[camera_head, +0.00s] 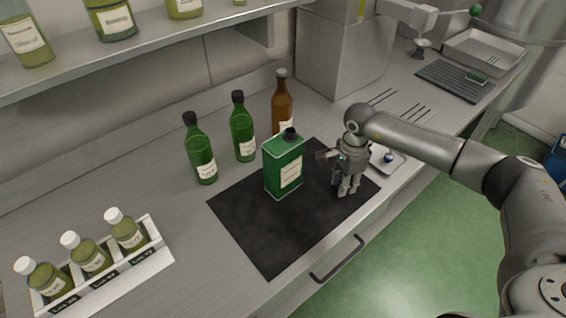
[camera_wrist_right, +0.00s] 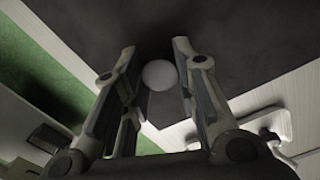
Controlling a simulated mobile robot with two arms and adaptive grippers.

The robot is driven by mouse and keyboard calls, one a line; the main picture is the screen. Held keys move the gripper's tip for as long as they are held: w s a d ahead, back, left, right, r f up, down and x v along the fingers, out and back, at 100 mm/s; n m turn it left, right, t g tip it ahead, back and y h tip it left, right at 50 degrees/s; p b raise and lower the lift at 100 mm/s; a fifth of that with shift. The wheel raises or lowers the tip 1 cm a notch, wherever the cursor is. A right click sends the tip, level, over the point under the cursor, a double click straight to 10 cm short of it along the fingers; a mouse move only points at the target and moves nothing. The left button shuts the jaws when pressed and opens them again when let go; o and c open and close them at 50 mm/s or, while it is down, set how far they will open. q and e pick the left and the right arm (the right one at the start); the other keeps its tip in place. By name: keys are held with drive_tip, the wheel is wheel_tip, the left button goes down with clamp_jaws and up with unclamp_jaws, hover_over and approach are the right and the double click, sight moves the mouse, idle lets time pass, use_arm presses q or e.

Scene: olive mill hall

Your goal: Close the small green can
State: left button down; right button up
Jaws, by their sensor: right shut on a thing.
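The small green can (camera_head: 284,166) stands upright on a dark mat (camera_head: 262,238), its pale label facing the front right. A short black neck or cap (camera_head: 290,134) is on its top; I cannot tell which. My right gripper (camera_head: 346,190) points down over the right part of the mat, to the right of the can and apart from it. It is shut on a small pale round piece (camera_wrist_right: 158,75), which shows between the fingers in the right wrist view. In the head view the fingers hide this piece. My left gripper is not in view.
Two green bottles (camera_head: 201,150) and a brown bottle (camera_head: 282,105) stand behind the can. A white rack (camera_head: 150,262) of sample bottles is at the front left. A small tray (camera_head: 398,166) with a blue-and-white ball lies behind my right gripper. The mat's front left is clear.

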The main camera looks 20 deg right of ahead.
drive_tip(key=shift+r+p, duration=1)
drive_tip(key=shift+r, duration=1.35)
wheel_tip(320, 180, up, 6)
drive_tip(key=p, duration=0.3)
drive_tip(key=shift+f, duration=0.1)
